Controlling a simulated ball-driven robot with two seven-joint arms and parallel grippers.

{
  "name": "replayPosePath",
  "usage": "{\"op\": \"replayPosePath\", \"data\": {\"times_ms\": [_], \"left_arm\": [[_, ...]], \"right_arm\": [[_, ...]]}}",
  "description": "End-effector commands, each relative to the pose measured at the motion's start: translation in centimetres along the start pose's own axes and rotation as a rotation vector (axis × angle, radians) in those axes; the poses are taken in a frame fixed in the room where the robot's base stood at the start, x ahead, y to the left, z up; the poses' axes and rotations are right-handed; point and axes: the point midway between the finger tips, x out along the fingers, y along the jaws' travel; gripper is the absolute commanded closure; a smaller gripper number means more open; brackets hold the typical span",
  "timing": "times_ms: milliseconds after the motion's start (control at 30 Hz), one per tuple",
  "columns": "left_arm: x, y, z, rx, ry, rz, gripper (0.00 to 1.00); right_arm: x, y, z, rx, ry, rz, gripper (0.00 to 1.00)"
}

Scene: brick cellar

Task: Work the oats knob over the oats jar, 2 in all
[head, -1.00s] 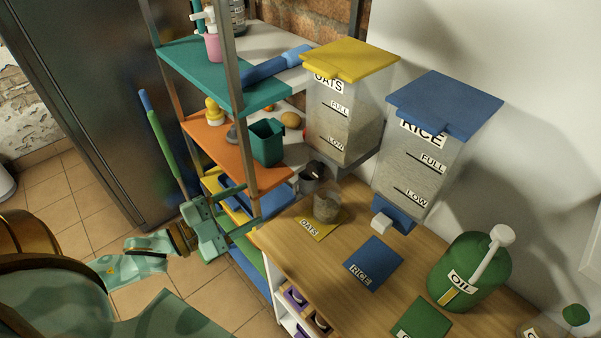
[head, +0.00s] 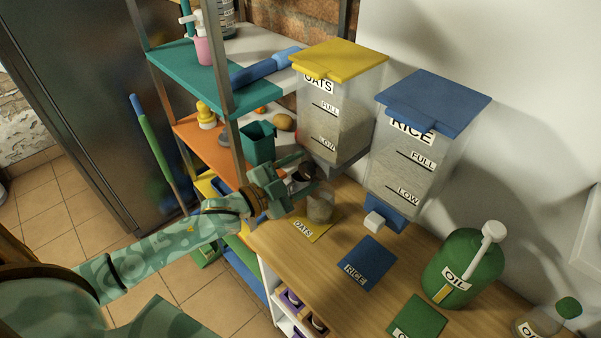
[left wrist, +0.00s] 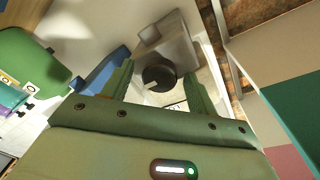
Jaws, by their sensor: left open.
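The oats knob (left wrist: 158,78) shows in the left wrist view between the fingers. My left gripper (head: 309,176) is open at the knob; I cannot tell whether a finger touches it. The clear oats jar (head: 320,209), with some grain in it, stands on the yellow OATS mat (head: 309,233) below the dispenser. My right gripper is not in view.
The blue-lidded rice dispenser (head: 412,145) with a white knob (head: 375,221) stands right of the oats one. A blue RICE mat (head: 369,262), a green mat (head: 420,318) and a green oil jug (head: 460,268) are on the wooden counter. Shelves with a teal bin (head: 257,146) stand left.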

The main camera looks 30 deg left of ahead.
Motion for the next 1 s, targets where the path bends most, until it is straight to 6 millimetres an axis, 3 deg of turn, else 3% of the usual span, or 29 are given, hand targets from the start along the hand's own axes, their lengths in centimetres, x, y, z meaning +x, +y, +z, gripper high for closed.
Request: {"op": "replayPosePath", "data": {"times_ms": [267, 400, 433, 767, 1000], "left_arm": [[0.1, 0.0, 0.0, 0.001, 0.0, 0.0, 0.44], [0.1, 0.0, 0.0, 0.001, 0.0, 0.0, 0.83], [0.1, 0.0, 0.0, 0.001, 0.0, 0.0, 0.85], [0.1, 0.0, 0.0, -0.031, 0.001, -0.001, 0.85], [0.1, -0.1, -0.1, -0.159, 0.01, -0.011, 0.85]], "right_arm": [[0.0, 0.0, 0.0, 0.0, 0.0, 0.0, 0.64], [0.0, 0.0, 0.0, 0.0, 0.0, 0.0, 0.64], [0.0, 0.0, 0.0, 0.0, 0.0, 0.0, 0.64], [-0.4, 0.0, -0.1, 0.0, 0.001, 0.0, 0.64], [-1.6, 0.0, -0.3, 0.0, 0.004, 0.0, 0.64]]}}
